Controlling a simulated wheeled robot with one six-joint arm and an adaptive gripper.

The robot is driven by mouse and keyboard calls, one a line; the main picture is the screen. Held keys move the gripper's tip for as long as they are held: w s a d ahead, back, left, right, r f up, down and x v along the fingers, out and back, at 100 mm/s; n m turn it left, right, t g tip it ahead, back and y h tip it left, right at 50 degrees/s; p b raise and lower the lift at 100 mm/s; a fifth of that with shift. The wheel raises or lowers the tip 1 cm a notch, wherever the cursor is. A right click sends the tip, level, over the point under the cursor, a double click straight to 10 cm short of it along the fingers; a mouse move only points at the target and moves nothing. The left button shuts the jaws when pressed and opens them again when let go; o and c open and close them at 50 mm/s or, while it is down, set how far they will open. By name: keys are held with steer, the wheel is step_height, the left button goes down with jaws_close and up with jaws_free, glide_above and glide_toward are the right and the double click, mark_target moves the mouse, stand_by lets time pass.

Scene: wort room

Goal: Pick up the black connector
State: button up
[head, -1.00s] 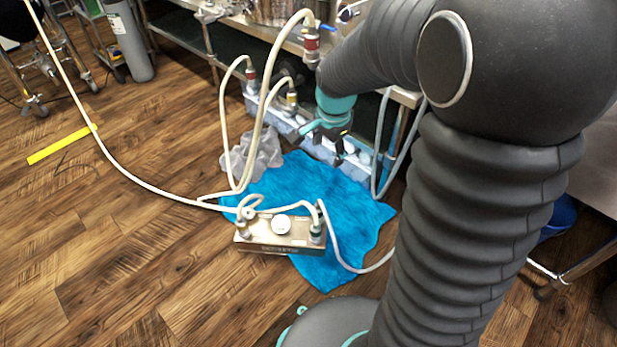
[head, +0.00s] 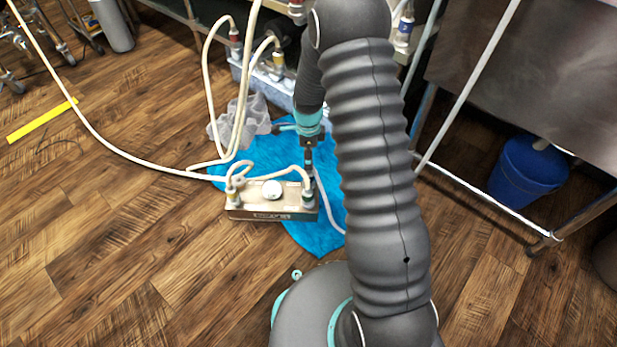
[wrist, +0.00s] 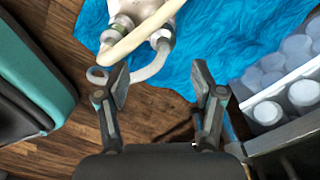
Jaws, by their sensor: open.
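I cannot make out a clearly black connector in either view. A metal box (head: 272,214) lies on the blue cloth (head: 260,155), with a white-hosed connector at its left end (head: 234,198) and one at its right end (head: 308,198). My gripper (head: 308,158) points down just behind the box's right end. In the wrist view my gripper (wrist: 160,88) is open, with nothing between its fingers. A grey metal connector with a hose (wrist: 160,40) is beyond the fingertips, and a pale greenish connector (wrist: 122,32) is to its left.
Red-banded (head: 235,45) and yellow-banded (head: 278,60) connectors hang at the bench behind. A crate of white-capped bottles (wrist: 285,85) stands close on the right in the wrist view. A blue bucket (head: 525,172) is at the right.

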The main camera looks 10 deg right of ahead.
mark_target(309, 173)
steer(key=f, duration=0.4)
steer(key=f+b, duration=0.1)
steer(key=f, duration=0.4)
steer(key=shift+w+d+f, duration=0.1)
steer(key=shift+w+f, duration=0.1)
steer(key=shift+f, duration=0.05)
jaws_close()
